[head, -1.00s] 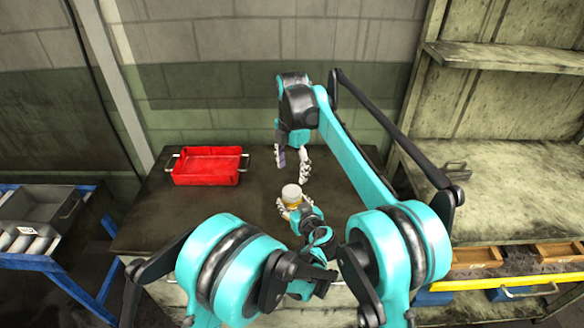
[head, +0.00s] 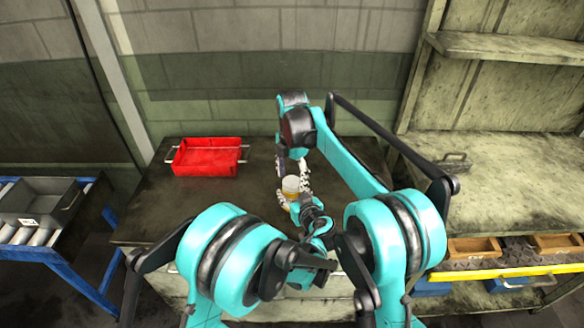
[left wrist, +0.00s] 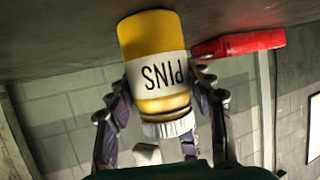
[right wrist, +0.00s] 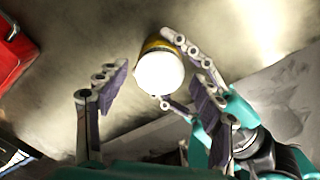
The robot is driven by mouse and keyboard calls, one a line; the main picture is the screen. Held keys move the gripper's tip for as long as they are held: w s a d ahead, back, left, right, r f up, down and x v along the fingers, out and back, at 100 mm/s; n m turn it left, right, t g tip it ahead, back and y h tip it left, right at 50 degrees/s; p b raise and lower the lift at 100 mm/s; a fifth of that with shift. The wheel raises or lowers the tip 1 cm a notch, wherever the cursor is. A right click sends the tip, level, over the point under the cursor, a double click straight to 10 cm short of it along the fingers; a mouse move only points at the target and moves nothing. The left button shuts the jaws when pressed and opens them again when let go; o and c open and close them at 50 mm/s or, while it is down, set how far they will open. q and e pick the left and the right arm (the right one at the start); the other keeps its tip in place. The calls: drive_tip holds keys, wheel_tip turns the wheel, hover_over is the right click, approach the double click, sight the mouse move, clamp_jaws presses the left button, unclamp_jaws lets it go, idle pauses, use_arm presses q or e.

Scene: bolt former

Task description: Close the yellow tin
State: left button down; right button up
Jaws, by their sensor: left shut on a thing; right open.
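The yellow tin (head: 292,195) stands upright on the dark table. In the left wrist view the tin (left wrist: 150,45) appears upside down, with a white label reading PINS. Its white lid (head: 290,184) sits on top; how tightly it is seated I cannot tell. My left gripper (head: 292,207) is shut on the tin's body from the near side. My right gripper (head: 290,169) is open, pointing down just above the lid. In the right wrist view the lid (right wrist: 160,72) shows between its spread fingers, apparently untouched.
A red tray (head: 207,157) stands on the table (head: 160,215) to the left, clear of both arms. A shelf unit (head: 480,185) stands at the right, and a blue-framed rack with a grey bin (head: 38,198) at the left.

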drive_tip(key=shift+f, duration=0.45)
drive_tip(key=shift+c, duration=0.4)
drive_tip(key=c, duration=1.1)
drive_tip(key=shift+c, duration=0.3)
